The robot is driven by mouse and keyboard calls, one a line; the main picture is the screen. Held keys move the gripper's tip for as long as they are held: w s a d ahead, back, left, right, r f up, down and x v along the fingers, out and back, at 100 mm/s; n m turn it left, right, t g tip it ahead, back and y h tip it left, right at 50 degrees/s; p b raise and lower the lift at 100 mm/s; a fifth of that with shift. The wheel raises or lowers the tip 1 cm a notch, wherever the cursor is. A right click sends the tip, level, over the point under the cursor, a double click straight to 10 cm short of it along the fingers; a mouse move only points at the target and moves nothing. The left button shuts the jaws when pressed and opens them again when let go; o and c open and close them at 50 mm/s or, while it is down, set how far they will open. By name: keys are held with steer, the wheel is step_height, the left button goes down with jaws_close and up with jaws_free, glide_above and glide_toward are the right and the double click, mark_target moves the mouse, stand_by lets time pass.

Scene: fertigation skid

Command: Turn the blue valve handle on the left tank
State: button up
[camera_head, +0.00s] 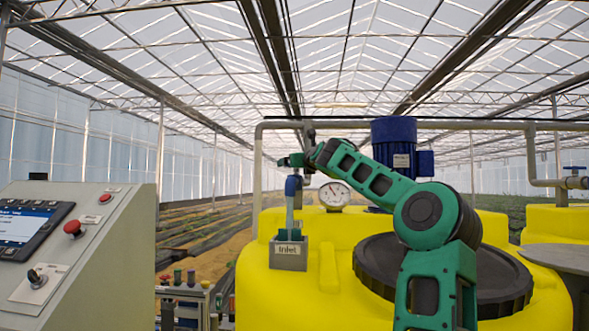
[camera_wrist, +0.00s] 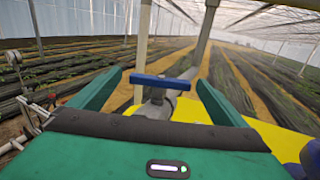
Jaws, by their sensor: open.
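The left tank (camera_head: 330,262) is large and yellow, with a dark round lid. The blue valve handle (camera_wrist: 160,81) is a flat bar, lying crosswise on a grey valve and pipe in the wrist view. My gripper (camera_wrist: 158,84) is open, with one green finger on each side of the handle's bar. I see gaps at both ends of the bar, and cannot tell how deep it lies between the fingers. In the head view my gripper (camera_head: 289,160) is at the pipe above the tank's left side; I cannot clearly make out the handle there.
A pressure gauge (camera_head: 334,195) and a blue motor (camera_head: 394,143) stand on the tank near my arm. A grey inlet box (camera_head: 289,256) with a blue-topped pipe is below my gripper. A control panel (camera_head: 75,255) is at left, a second yellow tank (camera_head: 552,224) at right.

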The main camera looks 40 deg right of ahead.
steer(key=shift+w, duration=0.15)
steer(key=c, duration=1)
steer(key=shift+w+a+m+g+h, duration=0.25)
steer(key=shift+m+g+h, duration=0.2)
steer(key=shift+h, duration=0.25)
steer(key=shift+c, duration=0.2)
steer(key=shift+w+a+r+m+g+h, duration=0.1)
steer(key=shift+a+m+g+h, duration=0.1)
steer(key=shift+m+g+h, duration=0.7)
steer(key=shift+w+a+m+g+h, duration=0.1)
steer(key=shift+a+m+g+h, duration=0.05)
steer(key=shift+m+g+h, duration=0.7)
steer(key=shift+h, duration=0.25)
steer(key=o, duration=1)
steer(key=shift+a, duration=0.1)
steer(key=shift+o, duration=0.2)
steer(key=shift+s+d, duration=0.1)
steer(key=shift+d, duration=0.1)
steer(key=shift+s, duration=0.1)
